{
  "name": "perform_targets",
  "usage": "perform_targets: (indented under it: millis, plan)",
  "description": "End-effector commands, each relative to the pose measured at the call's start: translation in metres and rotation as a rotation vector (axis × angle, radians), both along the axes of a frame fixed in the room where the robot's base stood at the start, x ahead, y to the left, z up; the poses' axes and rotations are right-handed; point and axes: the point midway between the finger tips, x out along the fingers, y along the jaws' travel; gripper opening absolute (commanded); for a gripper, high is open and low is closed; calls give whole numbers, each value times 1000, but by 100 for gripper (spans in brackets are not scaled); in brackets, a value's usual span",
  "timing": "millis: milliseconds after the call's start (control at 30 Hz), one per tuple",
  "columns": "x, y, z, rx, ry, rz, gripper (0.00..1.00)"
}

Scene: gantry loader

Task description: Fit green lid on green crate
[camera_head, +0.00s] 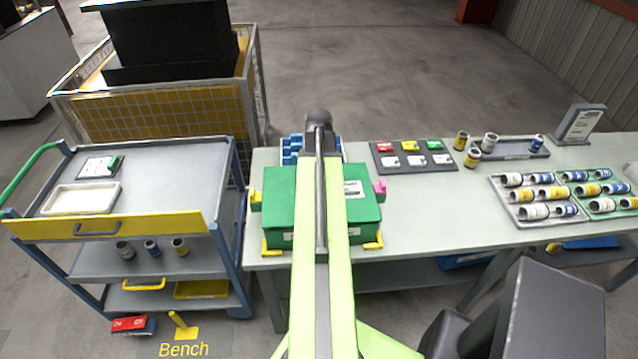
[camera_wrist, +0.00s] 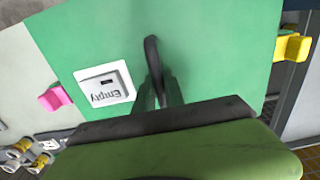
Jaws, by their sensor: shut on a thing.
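The green lid (camera_head: 280,187) lies flat over the green crate (camera_head: 280,239) on the bench, and covers its top. I cannot tell whether it is fully seated or slightly above the rim. In the wrist view the lid (camera_wrist: 215,55) fills the middle, with a white "Empty" label (camera_wrist: 104,86) on it. My gripper (camera_wrist: 160,98) is shut on the lid's dark handle (camera_wrist: 152,52). My arm hides the handle and gripper in the head view. A yellow clip (camera_head: 255,198) sits at the crate's left side and a pink clip (camera_head: 379,187) at its right.
Yellow corner brackets (camera_head: 373,243) stand at the crate's front corners. A blue tray (camera_head: 290,148) is behind it. To the right are a dark board with coloured pieces (camera_head: 413,157) and trays of cans (camera_head: 540,219). A cart (camera_head: 150,187) stands left of the bench.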

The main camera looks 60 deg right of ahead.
Motion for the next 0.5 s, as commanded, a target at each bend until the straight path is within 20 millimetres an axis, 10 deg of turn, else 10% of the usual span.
perform_targets:
  millis: [467,500]
  plan:
    - [0,0,-16,0,0,0,0]
    - [0,0,-15,0,0,0,18]
